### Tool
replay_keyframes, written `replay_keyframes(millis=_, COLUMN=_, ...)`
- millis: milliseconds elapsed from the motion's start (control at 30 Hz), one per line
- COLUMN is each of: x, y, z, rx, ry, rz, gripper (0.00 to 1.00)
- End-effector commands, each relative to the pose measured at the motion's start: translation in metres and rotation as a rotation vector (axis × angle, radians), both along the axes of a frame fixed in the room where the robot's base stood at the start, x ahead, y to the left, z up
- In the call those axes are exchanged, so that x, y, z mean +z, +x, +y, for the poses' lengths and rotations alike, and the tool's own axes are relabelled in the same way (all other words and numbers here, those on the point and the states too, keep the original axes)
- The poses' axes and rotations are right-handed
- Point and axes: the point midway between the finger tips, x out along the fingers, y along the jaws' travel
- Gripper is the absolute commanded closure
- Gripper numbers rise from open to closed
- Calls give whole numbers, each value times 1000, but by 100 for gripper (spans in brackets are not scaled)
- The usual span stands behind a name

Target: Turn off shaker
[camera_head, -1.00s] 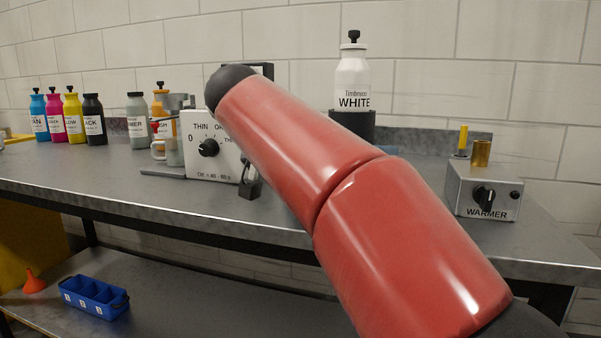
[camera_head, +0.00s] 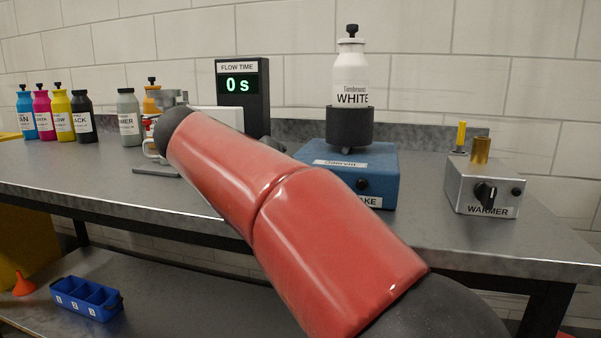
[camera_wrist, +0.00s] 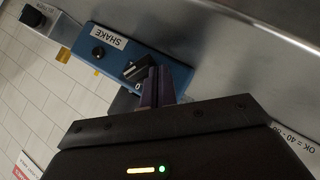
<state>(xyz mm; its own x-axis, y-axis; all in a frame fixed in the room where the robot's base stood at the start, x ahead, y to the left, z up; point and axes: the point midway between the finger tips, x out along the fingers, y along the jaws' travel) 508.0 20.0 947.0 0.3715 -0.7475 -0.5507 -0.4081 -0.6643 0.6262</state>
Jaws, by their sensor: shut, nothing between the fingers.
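The shaker is a blue box (camera_head: 345,165) on the bench, partly hidden behind my red arm. Its black holder (camera_head: 350,126) bears an upright white bottle (camera_head: 351,75) labelled WHITE. In the wrist view, the shaker's blue front (camera_wrist: 118,58) shows a SHAKE label (camera_wrist: 109,37), a round black button or lamp (camera_wrist: 98,52) and a black knob (camera_wrist: 136,69). My gripper (camera_wrist: 155,75) is shut and empty, its fingertips right beside the knob. I cannot tell whether they touch it. The head view hides my gripper behind the arm.
The warmer (camera_head: 483,190) stands to the right of the shaker, with bare bench between. The flow time display (camera_head: 242,92), reading 0 s, stands behind my arm. Several ink bottles (camera_head: 60,110) line the back left. A blue tray (camera_head: 87,298) sits on the lower shelf.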

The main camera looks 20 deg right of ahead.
Motion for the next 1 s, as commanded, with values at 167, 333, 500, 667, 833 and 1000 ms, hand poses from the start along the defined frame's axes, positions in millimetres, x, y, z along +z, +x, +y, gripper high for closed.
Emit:
replay_keyframes(millis=167, x=-7, y=0, z=0, rx=0, ry=0, rz=1, gripper=100)
replay_keyframes(millis=333, x=-11, y=0, z=0, rx=0, ry=1, rz=1, gripper=100)
replay_keyframes(millis=500, x=-13, y=0, z=0, rx=1, ry=2, rz=0, gripper=100)
replay_keyframes(millis=667, x=-14, y=0, z=0, rx=1, ry=2, rz=0, gripper=100)
replay_keyframes(millis=833, x=-15, y=0, z=0, rx=1, ry=2, rz=0, gripper=100)
replay_keyframes(millis=1000, x=-15, y=0, z=0, rx=1, ry=2, rz=0, gripper=100)
